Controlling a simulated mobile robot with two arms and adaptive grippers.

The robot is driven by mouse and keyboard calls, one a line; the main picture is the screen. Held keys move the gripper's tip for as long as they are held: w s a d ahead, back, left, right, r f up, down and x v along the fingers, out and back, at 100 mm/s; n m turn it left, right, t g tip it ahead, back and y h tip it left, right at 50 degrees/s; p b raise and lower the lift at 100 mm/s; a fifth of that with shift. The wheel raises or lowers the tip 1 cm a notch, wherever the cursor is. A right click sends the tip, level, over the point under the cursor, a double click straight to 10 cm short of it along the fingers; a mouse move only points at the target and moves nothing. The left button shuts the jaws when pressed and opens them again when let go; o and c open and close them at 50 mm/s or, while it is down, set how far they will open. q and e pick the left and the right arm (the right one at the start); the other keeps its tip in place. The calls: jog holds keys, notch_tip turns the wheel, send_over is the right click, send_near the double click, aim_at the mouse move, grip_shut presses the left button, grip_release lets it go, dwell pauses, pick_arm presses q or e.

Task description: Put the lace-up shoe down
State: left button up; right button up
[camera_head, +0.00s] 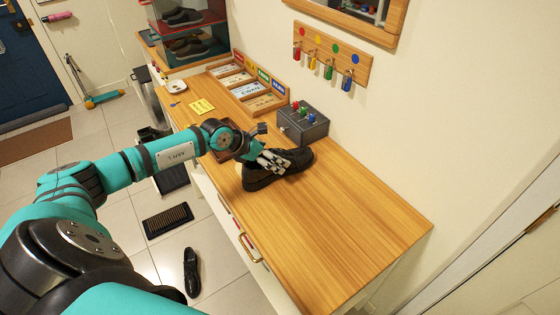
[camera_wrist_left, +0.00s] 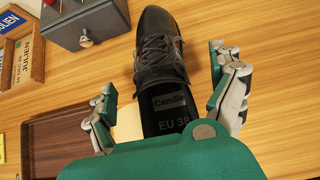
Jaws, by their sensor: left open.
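A black lace-up shoe (camera_head: 262,177) rests on the wooden counter (camera_head: 352,215), beside a grey box. In the left wrist view the shoe (camera_wrist_left: 160,60) points away from me, and its insole reads "Camille" and "EU 38". My left gripper (camera_head: 272,160) is over the shoe. In the left wrist view its fingers (camera_wrist_left: 168,95) are spread, one on each side of the heel, with visible gaps to the shoe. The gripper hides part of the shoe in the head view. My right gripper is not in view.
The grey box (camera_head: 303,124) with coloured knobs stands close behind the shoe. Name-labelled trays (camera_head: 258,102) and a yellow note (camera_head: 201,106) lie farther back. Bare counter extends toward the front right. Another black shoe (camera_head: 191,272) lies on the floor near a dark mat (camera_head: 168,220).

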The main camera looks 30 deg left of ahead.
pick_arm(q)
jog(key=shift+x, duration=1.25)
jog(key=shift+r, duration=0.1)
jog(key=c, duration=1.5)
jog(key=shift+a, duration=0.1)
jog(key=c, duration=0.3)
jog(key=shift+r, duration=0.1)
